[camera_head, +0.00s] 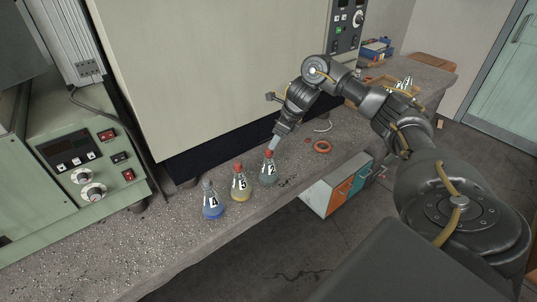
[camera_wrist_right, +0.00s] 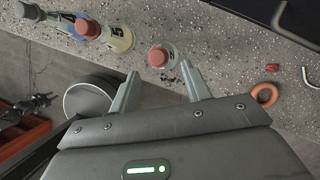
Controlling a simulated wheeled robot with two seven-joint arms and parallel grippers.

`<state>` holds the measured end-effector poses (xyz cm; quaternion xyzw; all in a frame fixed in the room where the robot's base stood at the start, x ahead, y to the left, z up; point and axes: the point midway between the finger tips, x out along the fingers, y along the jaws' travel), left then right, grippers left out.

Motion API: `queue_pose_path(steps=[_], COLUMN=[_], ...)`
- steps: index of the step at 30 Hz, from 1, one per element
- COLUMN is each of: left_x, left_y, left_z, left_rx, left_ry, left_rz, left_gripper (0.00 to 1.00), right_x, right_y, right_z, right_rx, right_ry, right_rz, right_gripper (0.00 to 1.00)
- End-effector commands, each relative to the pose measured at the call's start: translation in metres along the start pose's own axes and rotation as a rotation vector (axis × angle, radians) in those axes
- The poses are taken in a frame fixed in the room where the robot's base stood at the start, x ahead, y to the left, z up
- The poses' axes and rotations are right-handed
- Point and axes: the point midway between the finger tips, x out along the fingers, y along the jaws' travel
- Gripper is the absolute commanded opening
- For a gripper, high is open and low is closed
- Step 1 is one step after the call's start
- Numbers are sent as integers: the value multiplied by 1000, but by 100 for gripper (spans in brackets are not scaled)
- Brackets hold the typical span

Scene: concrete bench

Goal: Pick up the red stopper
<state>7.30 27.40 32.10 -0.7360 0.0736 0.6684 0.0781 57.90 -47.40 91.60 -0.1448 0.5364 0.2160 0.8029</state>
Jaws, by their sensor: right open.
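A clear grey flask labelled 2 (camera_head: 268,174) stands upright on the bench with a red stopper (camera_head: 268,154) in its neck. My right gripper (camera_head: 275,142) is just above it, pointing down. In the right wrist view its two fingers (camera_wrist_right: 160,80) are apart with nothing between their tips, and the red stopper (camera_wrist_right: 157,57) shows just beyond the gap. A yellow flask labelled 5 (camera_head: 240,190) also has a red stopper (camera_head: 238,168). A blue flask (camera_head: 212,208) beside it has a grey stopper (camera_head: 206,184). My left gripper is out of view.
A small red piece (camera_wrist_right: 272,67), an orange ring (camera_head: 322,147) and a pale hook (camera_head: 322,126) lie on the bench right of the flasks. A large pale cabinet (camera_head: 210,70) stands close behind. The bench's front edge is near; its left front is clear.

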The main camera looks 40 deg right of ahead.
Motion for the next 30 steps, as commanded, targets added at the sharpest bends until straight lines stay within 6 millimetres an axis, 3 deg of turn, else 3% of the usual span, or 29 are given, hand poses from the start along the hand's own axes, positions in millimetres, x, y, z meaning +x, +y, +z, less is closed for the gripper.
queue_pose_path(steps=[12, 21, 30], left_x=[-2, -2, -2], left_y=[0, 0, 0], left_z=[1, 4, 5], left_rx=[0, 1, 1], left_ry=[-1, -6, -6], left_rz=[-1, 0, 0], left_gripper=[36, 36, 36], right_x=[48, 52, 52], right_y=[4, 3, 3], right_z=[2, 3, 3], right_rx=[1, -2, -1], right_ry=[2, 1, 1], right_rz=[2, 1, 1], right_gripper=[48, 47, 8])
